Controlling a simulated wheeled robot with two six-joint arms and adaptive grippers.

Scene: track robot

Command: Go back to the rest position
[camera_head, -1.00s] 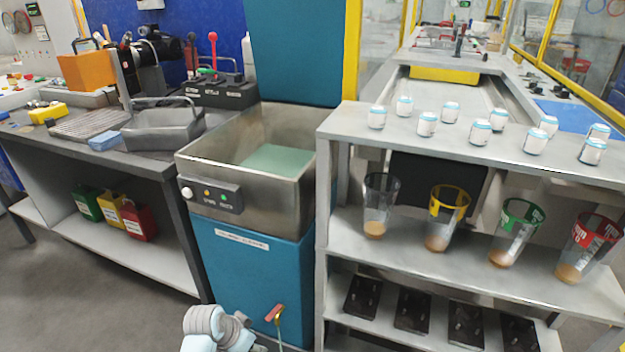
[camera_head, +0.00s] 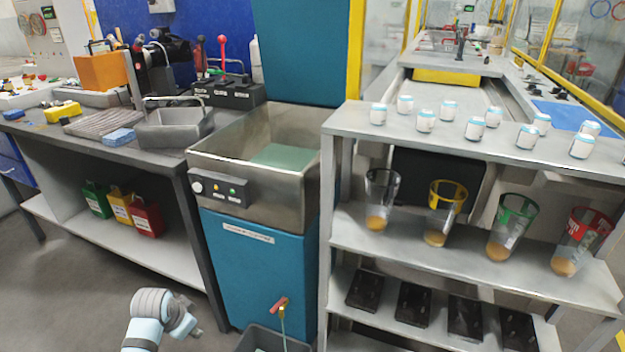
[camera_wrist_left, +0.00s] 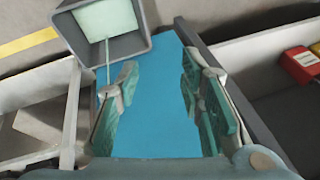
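My left arm (camera_head: 152,318) comes in at the bottom left of the head view, in front of the workbench and beside the blue cabinet. In the left wrist view my left gripper (camera_wrist_left: 162,100) has its two teal-padded fingers spread well apart. Nothing is between the fingers; the blue cabinet front (camera_wrist_left: 158,125) lies behind them. My right arm and gripper are not in view.
A grey bucket (camera_head: 250,342) stands under the red-handled tap (camera_head: 280,304) of the blue cabinet (camera_head: 260,275). Left is a workbench (camera_head: 160,170) with coloured cans (camera_head: 121,207) on its lower shelf. A shelf rack (camera_head: 345,235) with cups stands right. Floor (camera_head: 80,290) shows free at left.

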